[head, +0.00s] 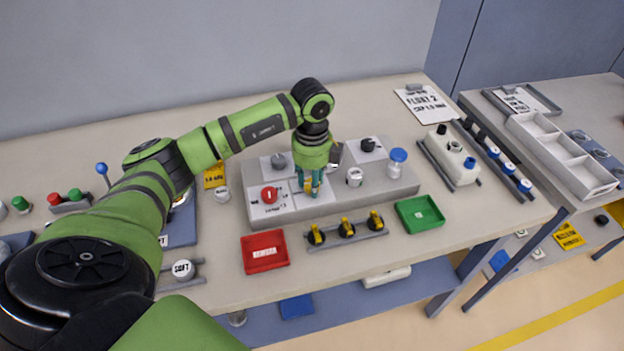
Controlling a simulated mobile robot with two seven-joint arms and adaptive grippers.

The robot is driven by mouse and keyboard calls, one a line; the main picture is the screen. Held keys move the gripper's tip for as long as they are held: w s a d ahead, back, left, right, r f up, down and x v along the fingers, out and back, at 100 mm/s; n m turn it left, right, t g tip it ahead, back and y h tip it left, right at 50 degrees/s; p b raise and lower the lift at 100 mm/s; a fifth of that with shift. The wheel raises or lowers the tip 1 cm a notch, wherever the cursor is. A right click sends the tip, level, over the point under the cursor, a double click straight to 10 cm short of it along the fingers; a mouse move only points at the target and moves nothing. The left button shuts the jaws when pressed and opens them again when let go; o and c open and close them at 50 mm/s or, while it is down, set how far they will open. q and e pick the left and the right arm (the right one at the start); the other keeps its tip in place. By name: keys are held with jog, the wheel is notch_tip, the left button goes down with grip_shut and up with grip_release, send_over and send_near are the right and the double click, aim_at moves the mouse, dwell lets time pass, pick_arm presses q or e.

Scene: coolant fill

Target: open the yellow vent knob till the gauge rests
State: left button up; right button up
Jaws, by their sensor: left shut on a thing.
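My left gripper (312,187) points straight down at the middle of the grey panel block (330,204). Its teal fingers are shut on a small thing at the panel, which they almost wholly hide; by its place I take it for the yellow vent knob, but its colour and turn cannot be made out. A white round piece with dark marks (354,177), perhaps the gauge, sits just right of the fingers; no needle can be read. A red knob (269,194) is on the panel left of the fingers. My right gripper is not in view.
A grey knob (278,161), a black knob (368,144) and a blue-capped bottle (398,160) stand close around. In front are a red tray (265,262), a rack with three yellow-and-black pieces (346,229) and a green tray (419,214). My left arm covers the table's left part.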

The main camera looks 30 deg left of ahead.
pick_arm(q)
jog(key=shift+f, duration=0.1)
jog(key=o, duration=1.1)
jog(key=shift+o, duration=0.2)
jog(key=shift+r, duration=0.2)
notch_tip(320, 180, up, 12)
jog(key=shift+f, duration=0.15)
